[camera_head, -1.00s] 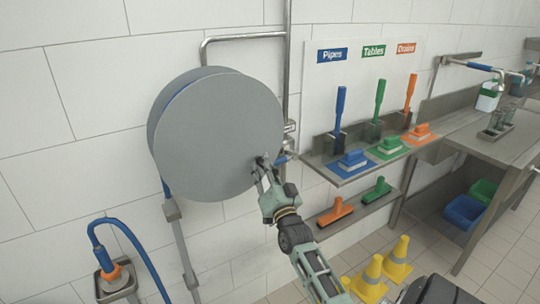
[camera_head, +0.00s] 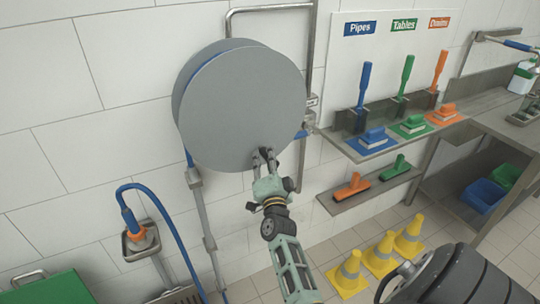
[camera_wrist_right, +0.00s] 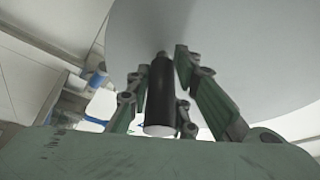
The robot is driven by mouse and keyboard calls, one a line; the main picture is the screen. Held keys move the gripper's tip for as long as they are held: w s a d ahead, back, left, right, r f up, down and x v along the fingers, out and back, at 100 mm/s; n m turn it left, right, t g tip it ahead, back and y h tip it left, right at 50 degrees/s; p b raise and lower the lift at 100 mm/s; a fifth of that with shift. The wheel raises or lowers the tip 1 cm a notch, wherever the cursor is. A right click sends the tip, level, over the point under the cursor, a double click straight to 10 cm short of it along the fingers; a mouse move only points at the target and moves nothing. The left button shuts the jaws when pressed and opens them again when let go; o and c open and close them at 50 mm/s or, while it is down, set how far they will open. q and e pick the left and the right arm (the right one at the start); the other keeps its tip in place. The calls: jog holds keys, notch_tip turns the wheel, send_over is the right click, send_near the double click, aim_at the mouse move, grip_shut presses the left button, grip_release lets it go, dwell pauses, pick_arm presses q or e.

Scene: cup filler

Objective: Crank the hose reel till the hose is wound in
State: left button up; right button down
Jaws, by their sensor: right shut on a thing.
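The hose reel (camera_head: 248,100) is a large grey disc on the white tiled wall. Its crank handle (camera_wrist_right: 160,92) is a black grip with a pale end, standing out from the disc in the right wrist view. My right gripper (camera_head: 265,156) is shut on this handle at the lower edge of the disc; its green fingers (camera_wrist_right: 180,92) are on both sides of the grip. A blue hose (camera_head: 172,226) runs from a holder with an orange collar (camera_head: 136,234) at lower left in a loop toward the floor. Hose on the reel is mostly hidden by the disc. My left gripper is not in view.
A metal pipe (camera_head: 314,60) runs up the wall just right of the reel. Shelves with brushes (camera_head: 372,150) stand further right. Yellow cones (camera_head: 380,255) are on the floor below. A green box (camera_head: 50,288) is at lower left.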

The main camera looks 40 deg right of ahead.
jog(key=shift+a+f, duration=0.2)
jog(key=shift+f, duration=0.05)
jog(key=c, duration=1.9)
grip_release()
jog(key=shift+c, duration=0.2)
jog(key=o, duration=0.3)
jog(key=shift+r, duration=0.2)
jog(key=shift+v, duration=3.7)
jog(key=shift+o, duration=0.4)
